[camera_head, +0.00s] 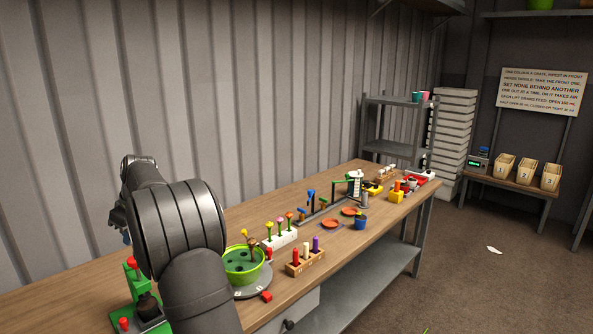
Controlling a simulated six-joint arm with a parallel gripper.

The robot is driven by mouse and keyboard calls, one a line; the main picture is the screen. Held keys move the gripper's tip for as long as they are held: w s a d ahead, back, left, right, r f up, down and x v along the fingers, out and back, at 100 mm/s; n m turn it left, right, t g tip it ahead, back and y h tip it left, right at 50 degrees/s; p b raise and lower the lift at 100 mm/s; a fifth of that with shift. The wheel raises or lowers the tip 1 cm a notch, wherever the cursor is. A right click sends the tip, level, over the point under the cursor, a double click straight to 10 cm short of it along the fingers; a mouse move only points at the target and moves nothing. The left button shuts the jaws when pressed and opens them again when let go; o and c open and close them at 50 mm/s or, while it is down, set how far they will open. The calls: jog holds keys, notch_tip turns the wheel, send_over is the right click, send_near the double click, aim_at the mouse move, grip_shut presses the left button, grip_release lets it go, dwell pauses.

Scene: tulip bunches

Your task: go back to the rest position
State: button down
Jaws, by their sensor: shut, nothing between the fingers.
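My arm rises from the bottom at the left of the view and bends back behind its own thick grey link. My gripper (125,236) shows only in a small part at the left of that link, above the workbench (55,292). It is shut and I see nothing held in it. Most of the wrist is hidden by the link.
A green bowl (243,266) with dark holes stands beside my arm. A green-based device (133,290) with red knobs is below my gripper. A wooden block (292,267) with coloured pegs and a white flower rack (285,241) are to the right. The ribbed wall (250,80) is behind.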

aim_at(131, 257)
dwell(0.3)
jog(key=shift+f, duration=2.15)
